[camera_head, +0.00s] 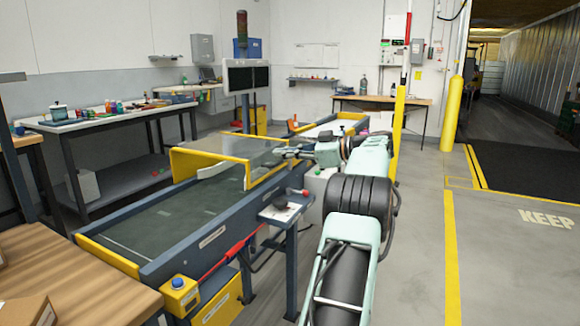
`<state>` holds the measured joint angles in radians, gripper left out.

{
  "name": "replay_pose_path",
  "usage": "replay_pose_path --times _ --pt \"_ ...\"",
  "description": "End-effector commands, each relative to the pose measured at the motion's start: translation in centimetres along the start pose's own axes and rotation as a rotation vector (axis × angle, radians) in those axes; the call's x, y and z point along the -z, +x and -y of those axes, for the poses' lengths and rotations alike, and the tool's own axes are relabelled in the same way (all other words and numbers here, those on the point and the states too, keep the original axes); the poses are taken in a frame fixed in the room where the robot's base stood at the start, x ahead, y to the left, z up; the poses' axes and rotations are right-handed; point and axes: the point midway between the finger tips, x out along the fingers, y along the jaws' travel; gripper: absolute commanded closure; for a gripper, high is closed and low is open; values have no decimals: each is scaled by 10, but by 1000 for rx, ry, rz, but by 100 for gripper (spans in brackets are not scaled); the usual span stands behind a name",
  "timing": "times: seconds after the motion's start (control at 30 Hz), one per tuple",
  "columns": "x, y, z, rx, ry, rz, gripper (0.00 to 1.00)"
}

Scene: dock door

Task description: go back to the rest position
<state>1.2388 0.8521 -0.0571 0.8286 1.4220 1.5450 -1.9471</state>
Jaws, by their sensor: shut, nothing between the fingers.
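My gripper (281,151) is small and far off in the head view, at the end of my pale green and black arm. The arm reaches forward from the bottom centre and bends left at its far end. The gripper is shut and empty. It points left, near the clear panel and yellow frame over the conveyor (165,215). I cannot tell exactly how far it is from the panel.
A small side shelf with a red-knobbed lever (304,193) stands by the conveyor, left of my arm. A wooden table (85,292) is at the lower left. A yellow post (453,112) stands right. The floor (500,265) at the right is clear.

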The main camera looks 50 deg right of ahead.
Motion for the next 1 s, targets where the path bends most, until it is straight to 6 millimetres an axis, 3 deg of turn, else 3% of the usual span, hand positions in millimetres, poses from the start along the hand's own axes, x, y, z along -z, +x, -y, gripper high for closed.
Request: replay_pose_path --times 0.03,0.2,0.53,0.87,1.0 --pt "-15 -13 2 -4 10 4 100" --pt "-44 -39 9 -4 7 2 100" --pt "-75 -64 16 -2 3 2 100" --pt "-75 -60 19 4 8 2 100" --pt "-59 -22 34 56 77 7 100"
